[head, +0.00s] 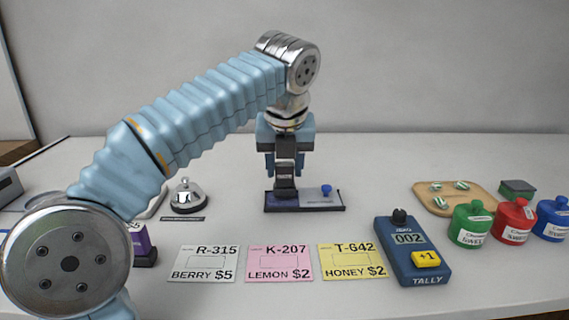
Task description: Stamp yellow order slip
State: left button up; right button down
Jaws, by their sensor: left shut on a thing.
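The yellow order slip (340,262) lies flat on the counter and reads T-642, HONEY $2. It has an empty box in its middle. My left gripper (285,172) points down behind the slips and is shut on a dark stamp (285,190). The stamp is upright at the left part of a dark flat pad tray (318,208) with a small blue knob (326,190) on its right part. The fingers hide part of the stamp, and I cannot tell whether it touches the tray. My right gripper is not in view.
A pink slip (280,263) and a white slip (206,264) lie left of the yellow one. A blue tally counter (411,255) showing 002 stands just right of it. A bell (188,198), a wooden board (425,202) and green (469,230), red (513,225) and blue bottles stand around.

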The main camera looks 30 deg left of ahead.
pick_arm(q)
jog(key=shift+f, duration=0.5)
jog(key=shift+f, duration=0.15)
dwell(1.6)
notch_tip(320, 180, up, 3)
jog(key=shift+p, duration=1.15)
jog(key=shift+r, duration=2.1)
